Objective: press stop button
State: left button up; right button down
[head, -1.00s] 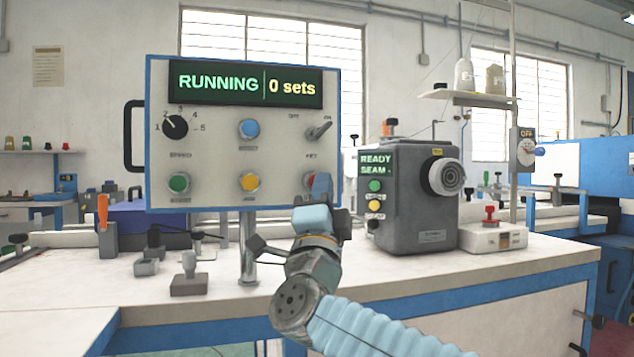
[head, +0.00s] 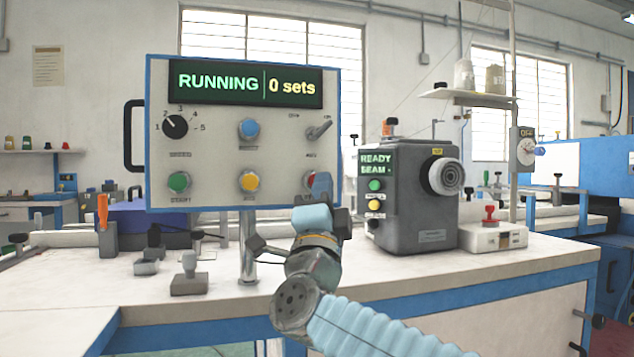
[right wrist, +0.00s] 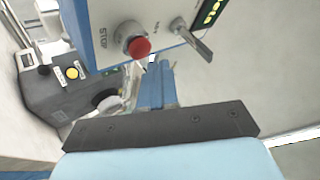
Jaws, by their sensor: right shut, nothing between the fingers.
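The control panel (head: 215,150) faces me with its display reading "RUNNING" and "0 sets". The red stop button (head: 311,180) is at its lower right, partly hidden behind my right gripper (head: 322,185). The right gripper is shut and empty, its tip in front of the button. A gap seems to lie between button and gripper there; contact cannot be confirmed. My left gripper is not in view.
A green button (head: 179,182), a yellow button (head: 249,181) and a blue button (head: 249,128) share the panel with a speed knob (head: 174,126) and a lever switch (head: 319,130). A grey machine (head: 415,205) stands right of the arm.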

jog(key=shift+w, duration=0.15)
dwell(0.5)
jog(key=shift+w+a, duration=0.15)
jog(key=shift+w, duration=0.15)
jog(key=shift+w+a, duration=0.15)
jog(key=shift+w, duration=0.3)
dwell(0.7)
jog(key=shift+s, duration=0.1)
jog(key=shift+s+d+b, duration=0.3)
jog(key=shift+s+b, duration=0.25)
jog(key=shift+s, duration=0.25)
